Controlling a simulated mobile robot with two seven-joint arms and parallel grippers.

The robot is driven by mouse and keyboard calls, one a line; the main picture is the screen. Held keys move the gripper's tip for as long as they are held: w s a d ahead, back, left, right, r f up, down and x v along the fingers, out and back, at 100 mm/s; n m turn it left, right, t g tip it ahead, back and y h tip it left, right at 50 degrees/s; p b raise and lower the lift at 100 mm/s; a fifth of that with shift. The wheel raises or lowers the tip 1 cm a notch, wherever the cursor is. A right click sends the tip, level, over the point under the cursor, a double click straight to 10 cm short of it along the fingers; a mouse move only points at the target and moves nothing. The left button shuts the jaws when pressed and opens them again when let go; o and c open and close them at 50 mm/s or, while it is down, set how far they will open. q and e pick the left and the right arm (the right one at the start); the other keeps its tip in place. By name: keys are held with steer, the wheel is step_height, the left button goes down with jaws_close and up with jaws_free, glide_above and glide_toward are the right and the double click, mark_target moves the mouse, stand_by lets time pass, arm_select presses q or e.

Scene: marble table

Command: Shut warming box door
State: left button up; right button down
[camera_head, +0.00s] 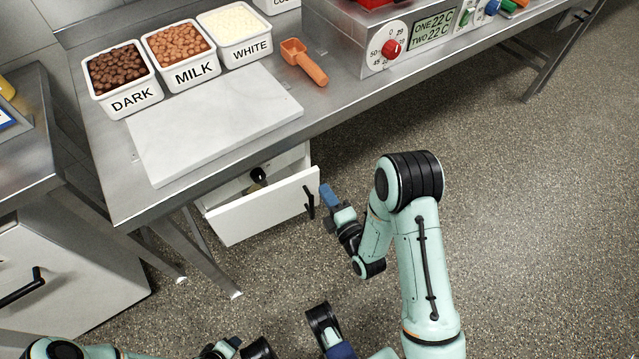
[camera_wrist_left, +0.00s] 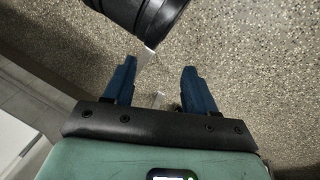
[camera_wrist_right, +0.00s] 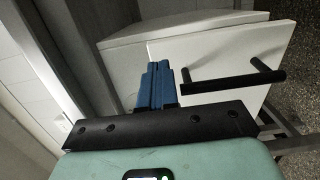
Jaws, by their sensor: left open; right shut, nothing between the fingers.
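The warming box (camera_head: 290,160) is a white cabinet under the table with a black knob on it. Its white door (camera_head: 255,213) stands partly open, with a gap between it and the box. A black bar handle (camera_head: 309,201) is near the door's right edge. My right gripper (camera_head: 327,195) is shut and empty, just right of the handle. In the right wrist view, its blue fingers (camera_wrist_right: 158,86) are together beside the handle (camera_wrist_right: 235,82) and in front of the door (camera_wrist_right: 220,52); contact is unclear. My left gripper (camera_wrist_left: 158,82) is open and empty, over the floor.
The steel table (camera_head: 330,120) overhangs the box and carries a marble slab (camera_head: 215,120), chocolate tubs and a control unit. Table legs (camera_head: 205,262) stand left of the door. Another white cabinet (camera_head: 75,285) is at left. The speckled floor at right is clear.

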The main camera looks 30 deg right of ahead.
mark_target(315, 175)
arm_select(q)
steer(key=shift+w+a+f, duration=0.2)
steer(key=shift+w, duration=0.2)
arm_select(e)
steer(key=shift+w, duration=1.95)
